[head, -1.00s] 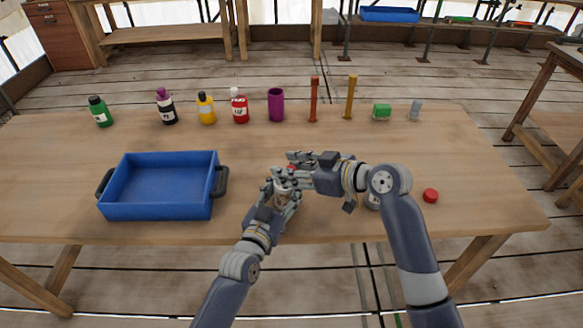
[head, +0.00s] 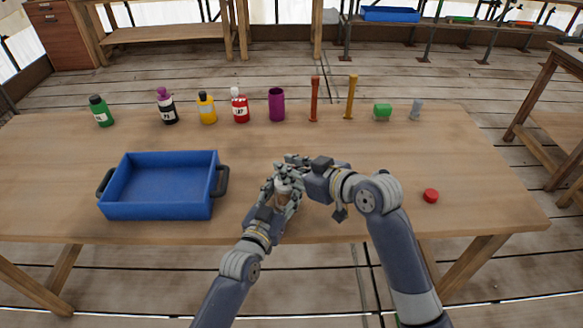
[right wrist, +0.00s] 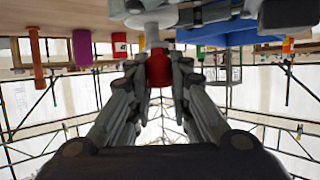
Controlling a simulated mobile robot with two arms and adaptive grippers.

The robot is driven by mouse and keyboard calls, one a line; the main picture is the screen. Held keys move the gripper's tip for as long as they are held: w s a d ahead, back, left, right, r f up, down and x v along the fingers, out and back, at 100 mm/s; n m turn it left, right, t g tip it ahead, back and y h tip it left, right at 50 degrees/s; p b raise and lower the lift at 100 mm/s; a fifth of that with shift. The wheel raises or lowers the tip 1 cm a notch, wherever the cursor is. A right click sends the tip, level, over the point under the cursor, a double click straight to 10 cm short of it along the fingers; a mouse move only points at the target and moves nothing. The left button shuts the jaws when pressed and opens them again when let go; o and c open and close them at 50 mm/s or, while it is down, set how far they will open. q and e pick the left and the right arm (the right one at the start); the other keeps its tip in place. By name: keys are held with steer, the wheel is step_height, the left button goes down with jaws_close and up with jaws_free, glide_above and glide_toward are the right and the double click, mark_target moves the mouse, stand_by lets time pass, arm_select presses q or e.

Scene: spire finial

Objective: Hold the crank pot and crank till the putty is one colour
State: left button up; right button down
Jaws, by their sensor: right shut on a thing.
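The crank pot (head: 284,199) stands near the table's front edge, mostly hidden by my grippers in the head view. My left gripper (head: 282,186) is closed around its body. My right gripper (head: 291,166) is just above and behind it in the head view. In the right wrist view, the right fingers (right wrist: 158,72) are shut on the crank's red knob (right wrist: 158,66), beside a pale round part of the pot (right wrist: 151,18). The putty inside is not visible.
A blue tray (head: 160,210) stands to the left. A red disc (head: 431,196) lies at right. The middle table is clear.

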steer(key=shift+s+a+f+m+t+h, duration=0.1)
steer(key=shift+a+m+t+h, duration=0.15)
steer(key=shift+m+t+h, duration=0.55)
steer(key=shift+s+a+m+t+h, duration=0.15)
steer(key=shift+m+t+h, duration=0.25)
steer(key=shift+m+h, duration=0.75)
steer(key=shift+w, duration=0.1)
steer(key=c, duration=1.4)
jaws_free()
steer(key=shift+c, duration=0.2)
steer(key=v, duration=1.2)
steer(key=shift+a, duration=0.1)
